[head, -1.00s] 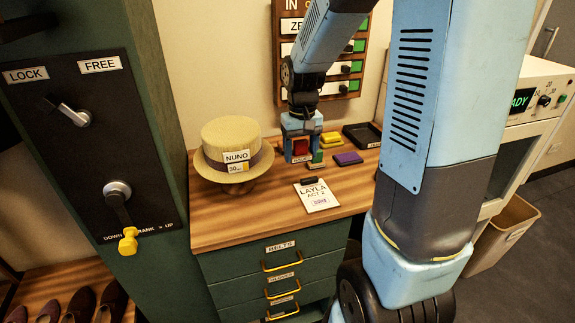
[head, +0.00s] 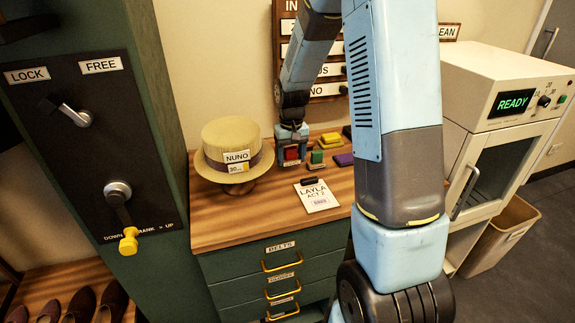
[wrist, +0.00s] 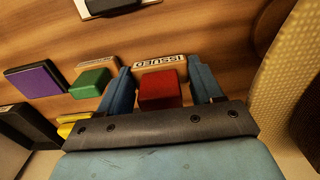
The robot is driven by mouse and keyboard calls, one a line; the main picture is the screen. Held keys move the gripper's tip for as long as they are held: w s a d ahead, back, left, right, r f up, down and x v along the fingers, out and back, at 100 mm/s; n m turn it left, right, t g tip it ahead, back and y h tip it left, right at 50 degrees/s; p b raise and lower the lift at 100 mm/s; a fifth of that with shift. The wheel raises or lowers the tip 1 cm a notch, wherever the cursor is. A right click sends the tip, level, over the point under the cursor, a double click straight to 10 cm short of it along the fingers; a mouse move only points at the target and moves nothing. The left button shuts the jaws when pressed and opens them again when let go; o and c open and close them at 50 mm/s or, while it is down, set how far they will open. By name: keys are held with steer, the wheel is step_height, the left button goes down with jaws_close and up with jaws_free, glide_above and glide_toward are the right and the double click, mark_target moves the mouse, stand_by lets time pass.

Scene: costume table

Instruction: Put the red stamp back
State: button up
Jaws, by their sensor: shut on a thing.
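My gripper (head: 291,153) is shut on the red stamp (head: 291,152), near the back of the wooden tabletop, just right of the straw hat. In the wrist view the red stamp (wrist: 160,88) sits between the two blue fingers (wrist: 162,90), with a pale wooden part lettered ISSUED at its far side. I cannot tell whether its underside touches the table. A green stamp (head: 316,157) stands just to the right of it, apart from the gripper; it also shows in the wrist view (wrist: 90,83).
The straw hat (head: 228,138), tagged NUNO, is close on the gripper's left. Right of the green stamp are a purple pad (head: 344,159) and a yellow item (head: 331,139). A LAYLA card (head: 318,198) lies in front. A black tray (wrist: 18,128) shows in the wrist view.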

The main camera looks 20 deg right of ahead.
mark_target(291, 159)
steer(key=shift+f, duration=1.6)
steer(key=shift+f, duration=0.1)
steer(key=o, duration=0.9)
steer(key=shift+c, duration=0.2)
steer(key=shift+w, duration=0.1)
